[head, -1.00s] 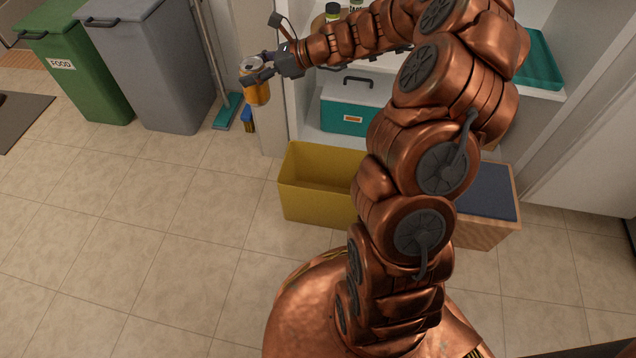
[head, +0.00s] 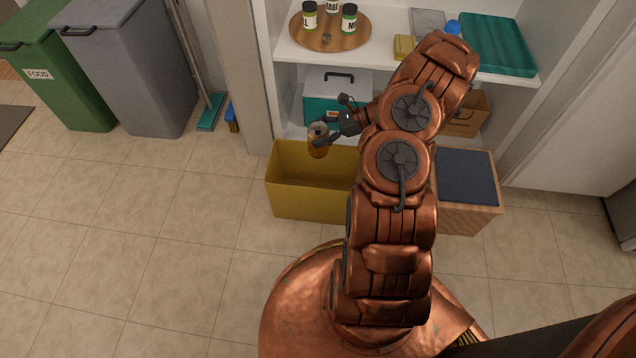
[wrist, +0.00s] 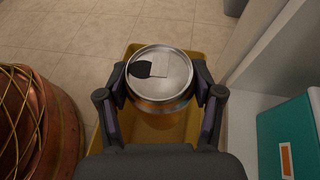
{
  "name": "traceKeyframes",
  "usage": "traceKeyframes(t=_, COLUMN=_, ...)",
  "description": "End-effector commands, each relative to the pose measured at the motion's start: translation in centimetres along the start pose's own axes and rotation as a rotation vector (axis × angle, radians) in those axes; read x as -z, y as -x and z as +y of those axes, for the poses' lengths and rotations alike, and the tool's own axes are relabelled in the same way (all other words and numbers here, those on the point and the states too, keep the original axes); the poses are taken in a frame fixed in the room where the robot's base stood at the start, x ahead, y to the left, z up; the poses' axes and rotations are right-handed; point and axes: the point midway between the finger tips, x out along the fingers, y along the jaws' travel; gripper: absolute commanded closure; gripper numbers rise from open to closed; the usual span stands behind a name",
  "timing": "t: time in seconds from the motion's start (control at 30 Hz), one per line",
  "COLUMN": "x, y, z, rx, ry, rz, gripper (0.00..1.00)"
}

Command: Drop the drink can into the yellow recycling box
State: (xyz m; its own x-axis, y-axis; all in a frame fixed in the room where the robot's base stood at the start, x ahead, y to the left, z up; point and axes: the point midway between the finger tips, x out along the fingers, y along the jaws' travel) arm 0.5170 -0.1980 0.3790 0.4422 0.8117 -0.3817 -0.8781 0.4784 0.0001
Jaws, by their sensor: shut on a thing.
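The drink can (head: 318,146) is orange with a silver top. My gripper (head: 325,138) is shut on it and holds it upright over the yellow recycling box (head: 300,203), near the box's back edge in the head view. In the wrist view the can (wrist: 160,78) sits between both fingers, its silver lid facing the camera. The yellow box (wrist: 186,130) shows below and around the can there. The box stands open on the floor; its right part is hidden behind my arm, and its inside looks empty where it shows.
A white shelf unit (head: 390,54) stands behind the box, with a teal cooler (head: 318,95) on its lower shelf. A wooden box with a dark top (head: 466,178) is to the right. Grey (head: 135,70) and green (head: 72,90) bins stand at the left. The left floor is clear.

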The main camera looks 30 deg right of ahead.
Motion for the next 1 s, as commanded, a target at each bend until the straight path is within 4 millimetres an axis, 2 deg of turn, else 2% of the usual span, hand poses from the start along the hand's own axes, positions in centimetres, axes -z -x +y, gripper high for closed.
traceKeyframes(t=0.1, x=2.0, y=0.7, z=0.9, rx=-0.007, ry=0.000, rz=0.002, gripper=0.68)
traceKeyframes(t=0.33, x=3.3, y=0.9, z=1.5, rx=-0.012, ry=0.005, rz=0.002, gripper=0.68)
traceKeyframes(t=1.0, x=8.4, y=-1.3, z=1.5, rx=-0.013, ry=0.005, rz=0.001, gripper=0.68)
